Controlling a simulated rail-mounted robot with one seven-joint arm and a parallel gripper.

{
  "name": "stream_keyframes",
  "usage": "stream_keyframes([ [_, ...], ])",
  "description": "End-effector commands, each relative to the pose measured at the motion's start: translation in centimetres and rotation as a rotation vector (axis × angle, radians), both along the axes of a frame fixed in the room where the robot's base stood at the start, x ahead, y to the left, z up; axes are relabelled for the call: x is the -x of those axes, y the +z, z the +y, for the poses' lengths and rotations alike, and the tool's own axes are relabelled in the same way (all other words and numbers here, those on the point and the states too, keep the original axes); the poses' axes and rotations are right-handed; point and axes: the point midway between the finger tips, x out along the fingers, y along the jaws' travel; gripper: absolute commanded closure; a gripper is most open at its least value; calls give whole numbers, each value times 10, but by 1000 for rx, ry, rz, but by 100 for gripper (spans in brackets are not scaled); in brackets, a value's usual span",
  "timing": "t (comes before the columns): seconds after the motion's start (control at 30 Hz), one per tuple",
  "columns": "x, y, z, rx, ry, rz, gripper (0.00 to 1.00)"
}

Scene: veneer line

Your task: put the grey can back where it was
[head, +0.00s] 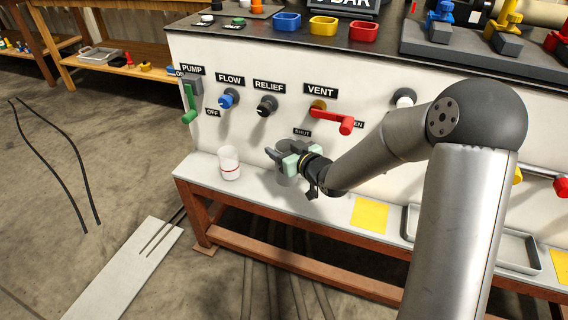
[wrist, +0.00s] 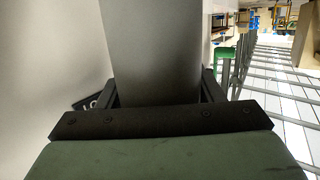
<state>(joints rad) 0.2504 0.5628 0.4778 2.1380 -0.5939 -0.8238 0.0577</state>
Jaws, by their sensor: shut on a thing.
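The grey can (head: 287,179) is at the front of the white panel, over the narrow ledge, partly hidden by my gripper (head: 284,161). My gripper comes in from the right and is shut on the can. In the wrist view the can (wrist: 156,50) fills the space between the two dark fingers (wrist: 158,88). I cannot tell whether its base touches the ledge (head: 325,199).
A white cup with a red line (head: 229,164) stands left of the can. A yellow square (head: 370,215) and a grey tray (head: 478,246) lie to the right on the ledge. The red VENT handle (head: 334,117) juts out above my gripper.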

Motion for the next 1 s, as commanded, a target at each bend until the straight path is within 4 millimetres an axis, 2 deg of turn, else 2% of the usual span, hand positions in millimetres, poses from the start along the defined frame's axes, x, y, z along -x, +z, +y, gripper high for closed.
stream_keyframes([
  [0.17, 0, -12, 0, -1, -1, -2, 76],
  [0.43, -3, -54, -1, -2, -2, -3, 76],
  [0.67, -4, -51, -1, -1, -1, -3, 76],
  [0.83, -4, -57, -1, -1, -1, -3, 76],
  [0.87, -3, -56, -1, 0, -1, -2, 34],
  [0.9, -4, -55, -1, 0, -1, -2, 31],
  [1.0, -4, -55, -1, 0, -1, -2, 31],
])
